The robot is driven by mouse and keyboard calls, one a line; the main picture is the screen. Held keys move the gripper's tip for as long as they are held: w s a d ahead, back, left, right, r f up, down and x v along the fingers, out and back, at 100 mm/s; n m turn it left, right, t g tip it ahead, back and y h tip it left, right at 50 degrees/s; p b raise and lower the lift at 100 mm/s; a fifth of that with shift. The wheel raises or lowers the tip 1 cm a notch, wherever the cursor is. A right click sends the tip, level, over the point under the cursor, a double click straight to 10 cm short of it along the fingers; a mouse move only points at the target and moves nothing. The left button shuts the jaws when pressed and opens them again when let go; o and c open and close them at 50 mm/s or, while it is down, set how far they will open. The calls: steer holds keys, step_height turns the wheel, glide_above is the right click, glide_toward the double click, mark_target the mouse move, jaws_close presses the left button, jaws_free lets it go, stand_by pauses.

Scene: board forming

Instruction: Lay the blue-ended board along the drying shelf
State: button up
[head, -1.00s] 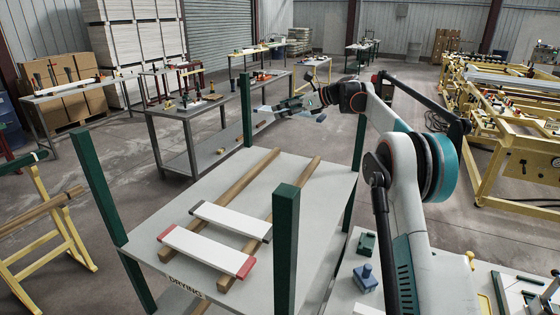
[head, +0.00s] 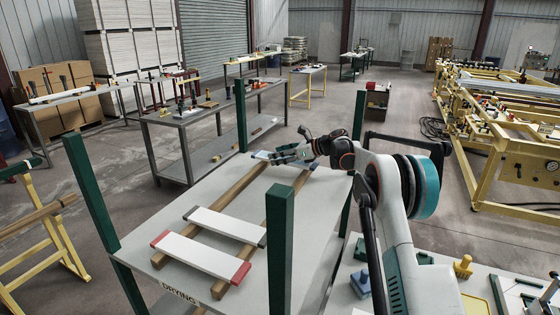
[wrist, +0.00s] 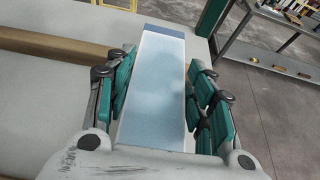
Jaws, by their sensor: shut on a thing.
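The blue-ended board (wrist: 160,85) is a pale flat board with a dark blue far end. In the wrist view it lies lengthwise between the green finger pads of my gripper (wrist: 158,98), which is shut on it. In the head view my gripper (head: 290,153) is over the far end of the drying shelf (head: 185,250), with the board's blue end (head: 262,155) showing to its left. The board is close above or on the two wooden rails (head: 240,180); I cannot tell whether it touches them. My gripper hides part of it.
A red-ended board (head: 195,255) and a dark-ended board (head: 225,225) lie across the rails nearer me. Green posts (head: 281,245) stand at the shelf corners. The rails between the dark-ended board and my gripper are bare.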

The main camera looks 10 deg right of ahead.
steer(key=shift+f, duration=0.9)
steer(key=o, duration=1.2)
steer(key=shift+f, duration=0.1)
steer(key=shift+c, duration=0.2)
steer(key=shift+r, duration=0.25)
steer(key=v, duration=1.2)
